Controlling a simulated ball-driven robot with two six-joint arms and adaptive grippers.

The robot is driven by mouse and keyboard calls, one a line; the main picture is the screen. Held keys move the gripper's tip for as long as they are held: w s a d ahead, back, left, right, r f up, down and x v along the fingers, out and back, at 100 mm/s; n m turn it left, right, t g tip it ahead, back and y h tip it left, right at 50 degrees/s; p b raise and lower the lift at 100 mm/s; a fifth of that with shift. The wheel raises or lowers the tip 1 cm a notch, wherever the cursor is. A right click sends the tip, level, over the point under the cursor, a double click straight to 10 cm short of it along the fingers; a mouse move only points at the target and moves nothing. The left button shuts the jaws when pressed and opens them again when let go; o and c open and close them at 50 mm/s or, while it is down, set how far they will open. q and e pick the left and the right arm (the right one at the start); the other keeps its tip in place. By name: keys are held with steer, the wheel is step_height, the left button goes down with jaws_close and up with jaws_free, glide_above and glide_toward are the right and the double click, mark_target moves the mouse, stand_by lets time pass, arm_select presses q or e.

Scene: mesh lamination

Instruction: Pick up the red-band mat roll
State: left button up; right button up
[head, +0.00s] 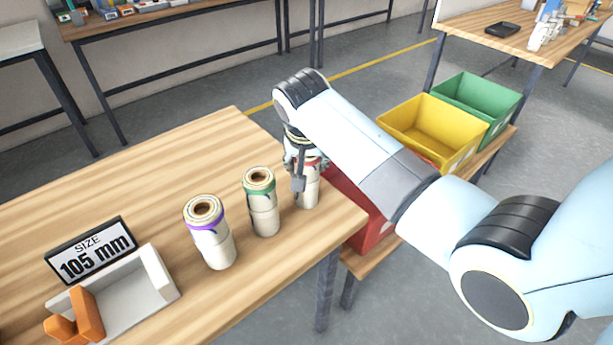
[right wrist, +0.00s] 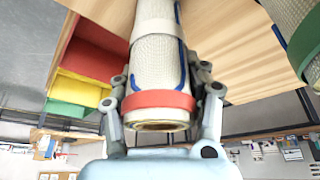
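The red-band mat roll (head: 309,191) is a pale woven roll with a red band near its top. It stands upright near the table's right corner, partly hidden by my right gripper (head: 301,178). In the right wrist view the roll (right wrist: 158,62) lies between the fingers of my right gripper (right wrist: 160,78), its red band (right wrist: 158,100) just below the fingertips. A finger is close along each side; I cannot tell whether they press on it. My left gripper is in neither view.
A green-band roll (head: 263,213) and a purple-band roll (head: 215,243) stand to the left on the table (head: 130,160). A size sign (head: 92,254) reads 105 mm above a grey cradle (head: 150,285) with an orange piece (head: 85,315). Red (head: 370,222), yellow (head: 440,125) and green (head: 480,98) bins stand right.

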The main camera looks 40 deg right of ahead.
steer(key=c, duration=0.7)
